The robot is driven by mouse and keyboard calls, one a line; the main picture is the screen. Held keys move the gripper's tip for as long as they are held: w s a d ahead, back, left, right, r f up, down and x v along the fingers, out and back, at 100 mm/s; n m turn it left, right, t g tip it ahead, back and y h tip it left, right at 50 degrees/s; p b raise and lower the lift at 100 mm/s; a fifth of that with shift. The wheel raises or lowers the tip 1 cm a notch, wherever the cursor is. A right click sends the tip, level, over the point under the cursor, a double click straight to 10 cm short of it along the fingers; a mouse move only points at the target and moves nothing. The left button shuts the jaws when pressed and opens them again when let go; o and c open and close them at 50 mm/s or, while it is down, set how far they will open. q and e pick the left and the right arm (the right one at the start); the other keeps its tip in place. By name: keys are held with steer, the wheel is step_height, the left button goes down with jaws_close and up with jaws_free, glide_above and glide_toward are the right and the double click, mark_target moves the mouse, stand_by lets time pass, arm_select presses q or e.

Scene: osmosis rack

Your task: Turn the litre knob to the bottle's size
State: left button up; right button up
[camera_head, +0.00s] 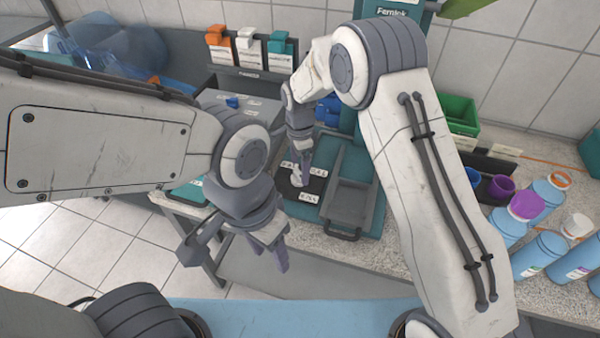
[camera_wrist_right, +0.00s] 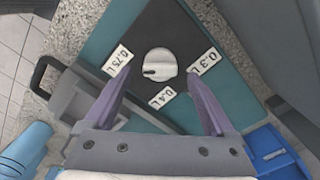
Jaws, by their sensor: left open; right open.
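The white litre knob (camera_wrist_right: 160,64) sits on a black panel in the right wrist view, with labels 0.75 L (camera_wrist_right: 118,60), 0.4 L (camera_wrist_right: 161,97) and 0.3 L (camera_wrist_right: 203,61) around it. A dark mark on the knob points left, roughly toward the 0.75 L side. The knob (camera_head: 297,180) also shows in the head view, partly covered. My right gripper (camera_head: 300,177) points down over it, fingers open on either side; contact cannot be told. My left gripper (camera_head: 234,258) is open and empty in front of the bench. Several blue bottles (camera_head: 507,222) stand at the right; their sizes are unreadable.
A grey tray with a handle (camera_head: 348,206) lies right of the knob panel. A green bin (camera_head: 459,114) and a purple cup (camera_head: 501,187) stand farther right. Orange, white and teal boxes stand at the back. My right arm hides part of the bench.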

mark_target(300, 173)
step_height(300, 173, up, 8)
steer(key=b, duration=0.1)
steer(key=shift+f, duration=0.15)
steer(key=shift+d, duration=0.1)
steer(key=s+d+r+n+t, duration=0.1)
steer(key=s+d+n+t, duration=0.2)
steer(key=s+d+n, duration=1.3)
steer(key=s+a+r+n+g, duration=0.1)
steer(key=s+a+r+n, duration=0.1)
steer(key=s+a, duration=0.3)
steer(key=s+a+r+n+g+y, duration=0.1)
steer(key=s+a+r+n+g, duration=0.1)
steer(key=s+a, duration=0.4)
steer(key=s+r+n, duration=0.1)
steer(key=s+r, duration=0.1)
steer(key=s, duration=0.3)
steer(key=shift+s+a, duration=0.2)
steer(key=shift+a, duration=0.05)
